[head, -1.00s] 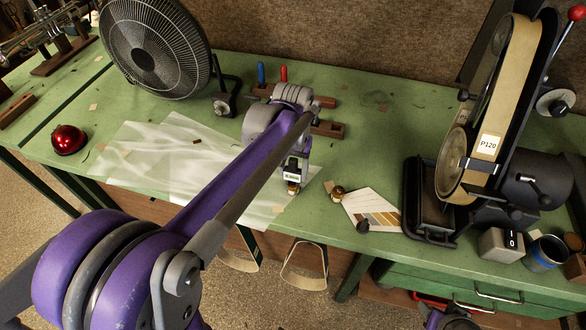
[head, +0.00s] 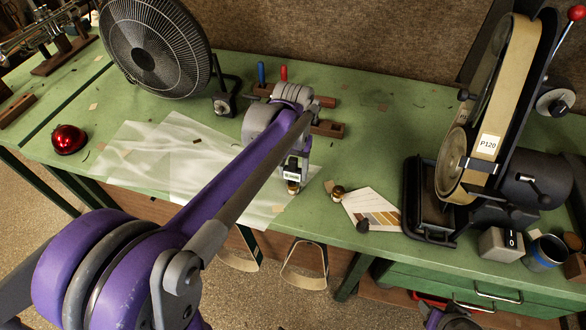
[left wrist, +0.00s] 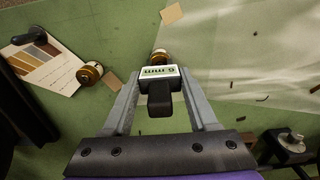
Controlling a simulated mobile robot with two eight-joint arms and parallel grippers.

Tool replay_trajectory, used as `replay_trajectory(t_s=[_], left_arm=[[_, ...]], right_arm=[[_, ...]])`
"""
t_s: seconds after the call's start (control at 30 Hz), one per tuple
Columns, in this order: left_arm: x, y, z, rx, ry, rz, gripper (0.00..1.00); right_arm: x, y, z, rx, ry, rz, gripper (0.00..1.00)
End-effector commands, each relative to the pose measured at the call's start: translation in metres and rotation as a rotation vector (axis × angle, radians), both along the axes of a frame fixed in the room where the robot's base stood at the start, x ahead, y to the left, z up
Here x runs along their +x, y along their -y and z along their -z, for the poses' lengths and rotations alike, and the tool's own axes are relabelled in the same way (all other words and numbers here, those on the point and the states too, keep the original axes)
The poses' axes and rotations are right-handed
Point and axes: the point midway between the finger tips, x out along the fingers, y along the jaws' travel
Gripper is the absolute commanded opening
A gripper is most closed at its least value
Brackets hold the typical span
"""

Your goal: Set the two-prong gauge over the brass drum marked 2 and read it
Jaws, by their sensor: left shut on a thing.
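My left gripper (head: 296,163) is shut on the two-prong gauge (head: 291,174), a dark block with a pale display. In the left wrist view my left gripper (left wrist: 165,103) holds the gauge (left wrist: 160,88) between its fingers; the display shows "mm", but I cannot read the digits surely. A brass drum (head: 293,188) stands directly below the gauge, and it shows beyond the gauge in the left wrist view (left wrist: 159,55). The prongs are hidden, so I cannot tell whether they touch it. A second brass drum (head: 337,192) stands to the right, also in the left wrist view (left wrist: 89,73). No drum number is legible.
A card with colour bands (head: 374,213) lies right of the drums. The belt sander (head: 480,150) stands farther right. Clear sheeting (head: 150,165) covers the bench on the left. A fan (head: 155,48), a red dome (head: 69,139) and a wooden rack (head: 328,129) stand around.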

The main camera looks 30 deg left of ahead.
Motion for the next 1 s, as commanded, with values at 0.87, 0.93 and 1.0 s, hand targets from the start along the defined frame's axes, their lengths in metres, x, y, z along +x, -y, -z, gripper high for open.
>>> replay_trajectory(t_s=[0.87,0.93,1.0], left_arm=[[0.000,0.000,-0.049,0.000,0.001,0.000,0.00],[0.000,0.000,-0.048,0.000,0.000,0.000,0.00],[0.000,0.000,-0.048,0.000,0.000,0.000,0.00]], right_arm=[[0.015,0.000,-0.036,0.000,0.027,0.000,0.50],[0.014,0.000,-0.036,0.000,0.027,0.000,0.50],[0.014,0.000,-0.036,0.000,0.027,0.000,0.50]])
